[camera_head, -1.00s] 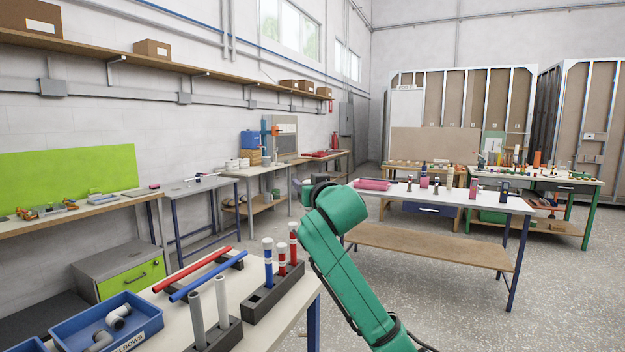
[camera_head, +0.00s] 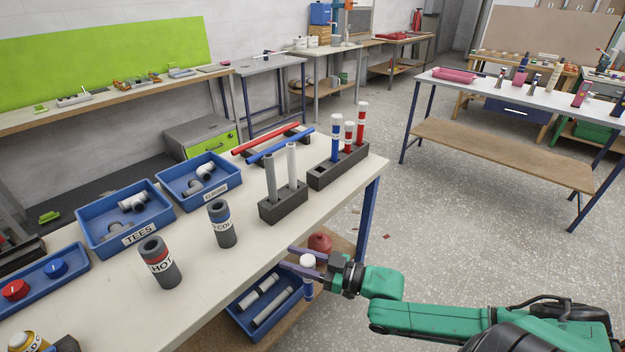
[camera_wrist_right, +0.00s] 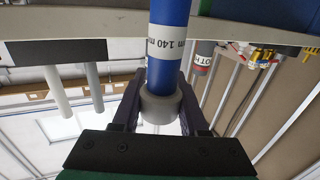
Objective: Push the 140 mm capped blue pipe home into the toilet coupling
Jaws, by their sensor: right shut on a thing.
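My right gripper (camera_head: 310,268) is beside the front right edge of the near bench in the head view. It is shut on a blue pipe (camera_head: 309,290) with a white cap (camera_head: 307,260) at its upper end. In the right wrist view the same blue pipe (camera_wrist_right: 170,45) carries a white "140 mm" label, and the pale cap (camera_wrist_right: 160,104) sits between the fingers. The far end of the pipe is out of that view. I cannot make out the toilet coupling in any view. My left gripper is not in view.
The near bench (camera_head: 215,285) holds a rack (camera_head: 338,171) of blue and red pipes, grey pipes in a block (camera_head: 284,205), and blue bins. A blue bin (camera_head: 262,303) stands on the shelf below. Floor (camera_head: 470,220) is clear to the right.

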